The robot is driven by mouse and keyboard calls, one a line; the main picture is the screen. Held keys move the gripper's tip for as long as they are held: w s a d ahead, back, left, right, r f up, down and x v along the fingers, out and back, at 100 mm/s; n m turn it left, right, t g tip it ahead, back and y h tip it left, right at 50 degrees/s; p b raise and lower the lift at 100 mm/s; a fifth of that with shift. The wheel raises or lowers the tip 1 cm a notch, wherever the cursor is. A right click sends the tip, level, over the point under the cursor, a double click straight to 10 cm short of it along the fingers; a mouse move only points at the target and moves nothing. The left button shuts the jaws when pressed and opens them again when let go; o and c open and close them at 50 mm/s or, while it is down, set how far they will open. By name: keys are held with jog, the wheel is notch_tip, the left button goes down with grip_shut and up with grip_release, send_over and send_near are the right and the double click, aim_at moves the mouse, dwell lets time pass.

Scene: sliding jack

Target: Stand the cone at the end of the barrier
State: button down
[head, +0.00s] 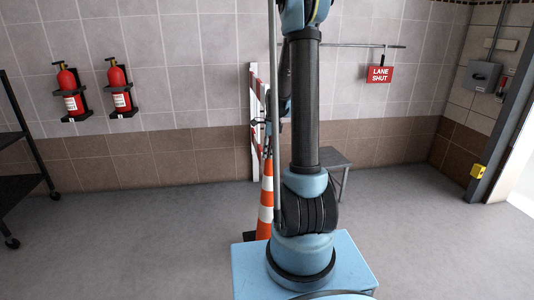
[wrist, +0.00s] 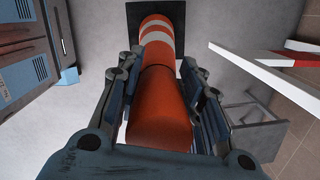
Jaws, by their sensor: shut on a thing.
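The orange cone with white bands (head: 266,194) stands in front of me, partly hidden by my arm in the head view. In the wrist view the cone (wrist: 160,85) runs away from me between the fingers, its dark square base at the far end. My gripper (wrist: 162,88) is shut on the cone's upper part, a finger on each side. In the head view the gripper is mostly hidden behind my arm. The red and white barrier (head: 255,120) stands upright by the wall, just behind the cone. In the wrist view a barrier board (wrist: 265,65) shows at the right, apart from the cone.
A grey bench (head: 333,158) stands by the back wall, right of my arm. A red "LANE SHUT" sign (head: 379,74) hangs from a wall rail. Two fire extinguishers (head: 69,90) hang at left. A dark wheeled rack (head: 22,160) is far left. The floor at right is clear.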

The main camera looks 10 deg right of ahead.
aim_at(268, 162)
jog(key=shift+f, duration=2.9)
jog(key=shift+s+f, duration=0.15)
jog(key=shift+f, duration=0.05)
jog(key=c, duration=1.1)
grip_release()
